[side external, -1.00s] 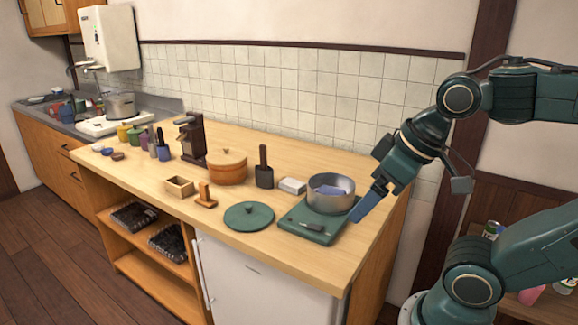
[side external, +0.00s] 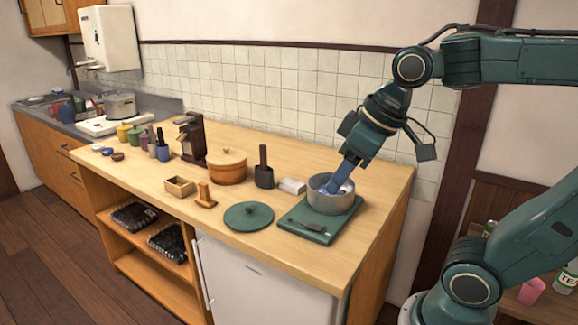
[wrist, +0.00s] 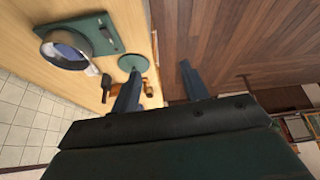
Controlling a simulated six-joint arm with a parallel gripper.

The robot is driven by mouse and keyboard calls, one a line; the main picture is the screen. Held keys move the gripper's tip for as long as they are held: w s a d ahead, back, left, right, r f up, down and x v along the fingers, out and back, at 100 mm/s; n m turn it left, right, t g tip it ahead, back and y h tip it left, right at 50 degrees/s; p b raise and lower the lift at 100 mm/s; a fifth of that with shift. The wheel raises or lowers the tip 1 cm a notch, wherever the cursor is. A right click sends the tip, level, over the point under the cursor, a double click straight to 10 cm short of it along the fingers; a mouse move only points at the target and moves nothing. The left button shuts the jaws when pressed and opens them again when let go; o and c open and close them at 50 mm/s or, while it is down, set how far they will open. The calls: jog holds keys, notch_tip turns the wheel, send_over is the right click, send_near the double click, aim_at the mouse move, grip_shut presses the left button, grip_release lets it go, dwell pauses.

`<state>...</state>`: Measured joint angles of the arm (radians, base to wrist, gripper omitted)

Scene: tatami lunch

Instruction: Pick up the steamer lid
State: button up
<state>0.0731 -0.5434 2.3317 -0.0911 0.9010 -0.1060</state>
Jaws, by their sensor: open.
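I cannot tell from the look alone which lid is the steamer's. My gripper (side external: 331,188) is open, its blue fingers overlapping the metal pot in the side view, well right of both lids. In the wrist view its fingers (wrist: 160,72) are apart with nothing held.
A grey metal pot (side external: 331,203) stands on a green board (side external: 293,231), with a small dark item on its front. A white block, a dark container with a handle, a wooden box and a small wooden stand surround the lids. The counter's front edge is clear.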

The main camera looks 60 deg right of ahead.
jog(key=w+d+f+n+g+y, duration=0.1)
jog(key=w+d+n, duration=0.15)
jog(key=w, duration=0.75)
jog(key=w+d+n, duration=0.2)
jog(key=w+d, duration=0.2)
jog(key=w, duration=0.5)
jog(key=w+d+f+n+g+y, duration=0.1)
jog(key=w+d+f+n+y, duration=0.1)
jog(key=w+d+f, duration=0.9)
jog(key=shift+w+d+f+n, duration=0.25)
jog(key=shift+w+f+n, duration=0.3)
jog(key=shift+f, duration=0.35)
send_near(248, 212)
jog(key=shift+w+a+f, duration=0.1)
jog(key=shift+w+f, duration=0.7)
jog(key=shift+f, duration=0.05)
jog(key=shift+f, duration=0.1)
